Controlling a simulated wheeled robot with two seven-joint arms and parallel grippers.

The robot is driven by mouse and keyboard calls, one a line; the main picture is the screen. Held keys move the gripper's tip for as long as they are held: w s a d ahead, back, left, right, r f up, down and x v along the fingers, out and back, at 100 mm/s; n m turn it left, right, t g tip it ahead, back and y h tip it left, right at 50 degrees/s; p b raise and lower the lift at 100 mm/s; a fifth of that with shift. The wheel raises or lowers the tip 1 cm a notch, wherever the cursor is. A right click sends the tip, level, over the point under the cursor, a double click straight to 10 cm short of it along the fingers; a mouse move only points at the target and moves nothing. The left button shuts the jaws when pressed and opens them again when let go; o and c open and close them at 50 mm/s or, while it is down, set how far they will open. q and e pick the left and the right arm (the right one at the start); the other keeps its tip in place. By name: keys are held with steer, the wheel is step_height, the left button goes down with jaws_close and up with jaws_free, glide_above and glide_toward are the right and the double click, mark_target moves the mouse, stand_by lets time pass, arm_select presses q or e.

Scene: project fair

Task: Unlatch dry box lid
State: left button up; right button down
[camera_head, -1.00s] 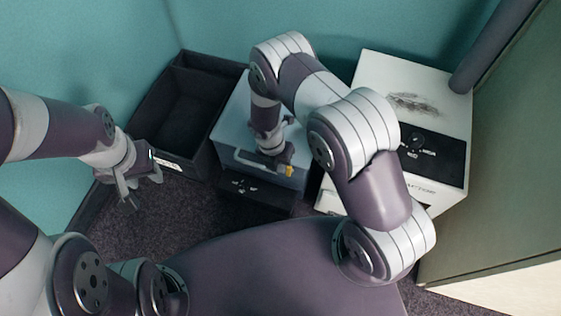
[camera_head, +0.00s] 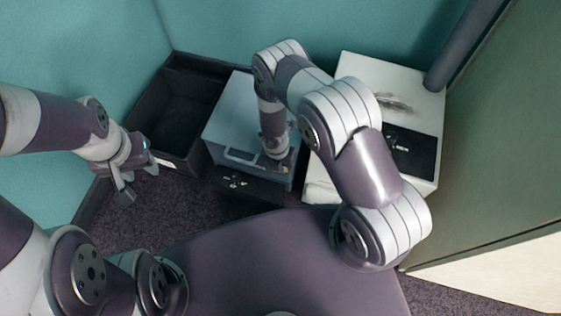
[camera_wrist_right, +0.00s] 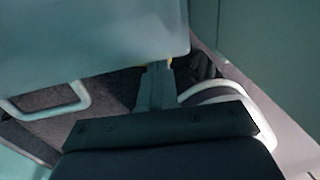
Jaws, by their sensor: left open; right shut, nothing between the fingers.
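The dry box (camera_head: 225,115) is a blue-grey box in the middle of the head view, its lid down, with a pale handle (camera_head: 240,159) on the front. Its lid (camera_wrist_right: 90,35) and the handle (camera_wrist_right: 60,108) also show in the right wrist view. My right gripper (camera_head: 281,168) is shut and empty at the front right of the box, by a small yellow part (camera_wrist_right: 168,62) that looks like the latch. The gripper mostly hides this part, so I cannot tell its position or contact. My left gripper (camera_head: 138,180) is open and empty, left of the box.
An open black crate (camera_head: 180,161) stands left of the box. A dark low unit (camera_head: 245,186) lies in front of and below it. A white machine with a black panel (camera_head: 410,155) stands close on the right. A green-grey panel (camera_head: 495,160) bounds the right side. Carpet (camera_head: 160,215) is clear at front left.

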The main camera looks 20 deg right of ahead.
steer(key=shift+s+d+f, duration=0.2)
steer(key=shift+d, duration=0.15)
arm_select(q)
steer(key=shift+s+d+r, duration=0.15)
steer(key=shift+s+d, duration=0.1)
steer(key=shift+d, duration=0.1)
arm_select(e)
steer(key=shift+r+p, duration=0.85)
arm_select(q)
steer(key=shift+r, duration=0.8)
step_height(320, 180, up, 6)
steer(key=p, duration=0.5)
steer(key=shift+p, duration=0.4)
arm_select(e)
step_height(320, 180, up, 13)
steer(key=a, duration=0.1)
steer(key=shift+w+f, duration=0.2)
steer(key=shift+w, duration=0.2)
steer(key=shift+a, duration=0.1)
